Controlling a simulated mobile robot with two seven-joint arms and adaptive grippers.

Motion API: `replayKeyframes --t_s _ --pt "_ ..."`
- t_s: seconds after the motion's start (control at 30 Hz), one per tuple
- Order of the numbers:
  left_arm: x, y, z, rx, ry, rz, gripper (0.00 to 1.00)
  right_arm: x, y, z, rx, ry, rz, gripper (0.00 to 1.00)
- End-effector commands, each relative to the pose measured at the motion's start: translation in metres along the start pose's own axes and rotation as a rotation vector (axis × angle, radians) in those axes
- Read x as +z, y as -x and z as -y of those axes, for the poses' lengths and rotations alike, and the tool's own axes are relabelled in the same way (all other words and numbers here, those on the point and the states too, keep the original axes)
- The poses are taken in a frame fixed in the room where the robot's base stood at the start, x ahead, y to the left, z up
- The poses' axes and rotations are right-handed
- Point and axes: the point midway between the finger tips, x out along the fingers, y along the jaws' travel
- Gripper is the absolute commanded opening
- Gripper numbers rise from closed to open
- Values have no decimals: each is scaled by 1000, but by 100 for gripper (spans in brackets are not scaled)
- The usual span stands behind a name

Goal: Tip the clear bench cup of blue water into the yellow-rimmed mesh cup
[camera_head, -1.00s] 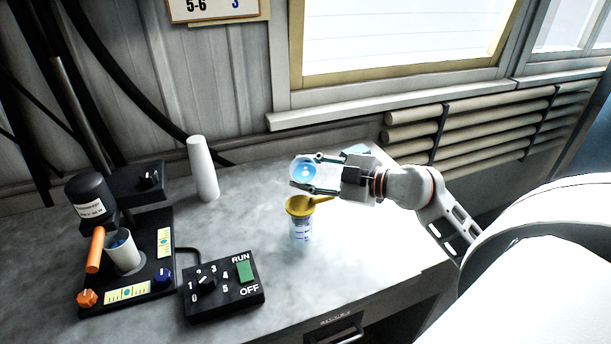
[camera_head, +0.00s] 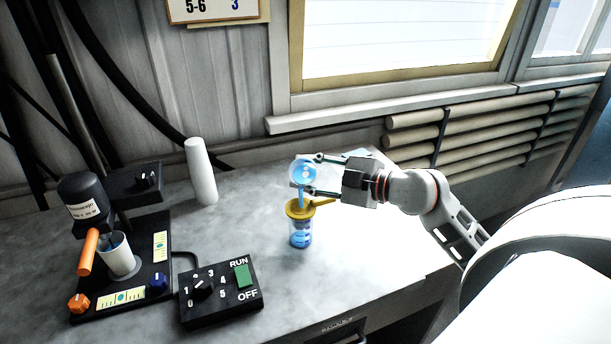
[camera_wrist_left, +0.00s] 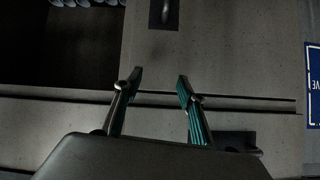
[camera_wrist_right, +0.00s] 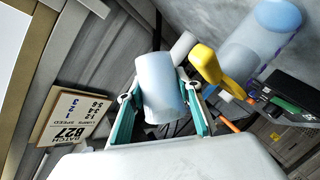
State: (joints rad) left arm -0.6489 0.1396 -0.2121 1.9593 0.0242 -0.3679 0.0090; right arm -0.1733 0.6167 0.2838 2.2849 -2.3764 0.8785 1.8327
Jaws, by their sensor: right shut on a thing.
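My right gripper (camera_head: 312,175) is shut on the clear bench cup (camera_head: 301,172), which is tipped with its mouth toward the head camera. A blue stream runs from it into the yellow-rimmed mesh cup (camera_head: 299,209), which sits on a clear graduated vessel (camera_head: 300,235). Blue liquid shows in that vessel. In the right wrist view the bench cup (camera_wrist_right: 160,88) is between the fingers, with the yellow handle (camera_wrist_right: 207,66) close by. My left gripper (camera_wrist_left: 152,95) is open and empty, in its wrist view only, before a grey cabinet front.
A disperser stand (camera_head: 125,265) with a white cup (camera_head: 118,257) of blue liquid and an orange handle (camera_head: 88,250) is at the left. A control box (camera_head: 222,292) lies in front. A white cylinder (camera_head: 201,172) stands at the back. The bench right of the vessel is clear.

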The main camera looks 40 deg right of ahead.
Motion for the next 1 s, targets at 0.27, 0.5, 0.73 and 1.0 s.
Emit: replayKeyframes --t_s 0.27,0.5,0.73,1.0 --pt "5 -3 -1 0 1 -1 40 0 0 -1 11 27 -1 12" --pt "11 -6 -2 1 1 2 40 -1 0 -1 19 48 -4 12" --pt "17 -8 -3 3 2 6 40 -2 0 -1 27 69 -6 12" --pt "26 -12 -5 4 2 14 40 -2 1 -3 41 98 -7 12"
